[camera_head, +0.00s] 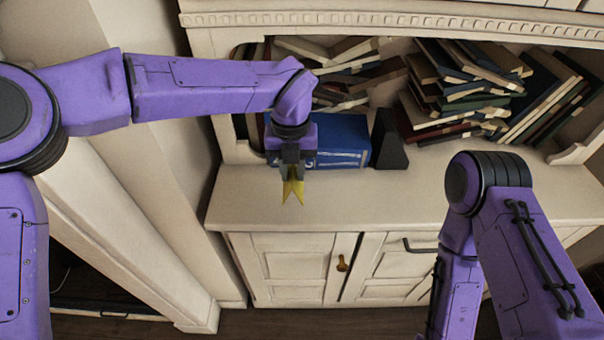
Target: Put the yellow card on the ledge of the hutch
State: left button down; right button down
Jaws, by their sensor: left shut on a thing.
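The yellow card (292,191) hangs from my left gripper (292,176), which is shut on it. The card's lower end shows as two points, and its upper part is hidden by the gripper. The gripper points down over the cream ledge of the hutch (430,193), near its left end. I cannot tell whether the card touches the ledge. My right arm is at the lower right, and its gripper is not in view.
A blue book or box (343,140) lies on the hutch behind my left gripper, beside a black bookend (389,140). Several books (460,90) are stacked and leaning at the back. The ledge's middle and right are clear. Cabinet doors (290,265) are below.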

pick_arm(q)
jog(key=w+f, duration=0.1)
jog(key=w+d+f, duration=0.1)
jog(key=f, duration=0.1)
jog(key=shift+w+d+f, duration=0.2)
jog(key=shift+w, duration=0.05)
notch_tip(320, 180, down, 3)
jog(key=shift+f+p, duration=0.1)
jog(key=shift+p, duration=0.25)
jog(key=c, duration=0.9)
grip_release()
notch_tip(320, 180, up, 12)
jog(key=shift+r+b, duration=0.1)
jog(key=shift+b, duration=0.25)
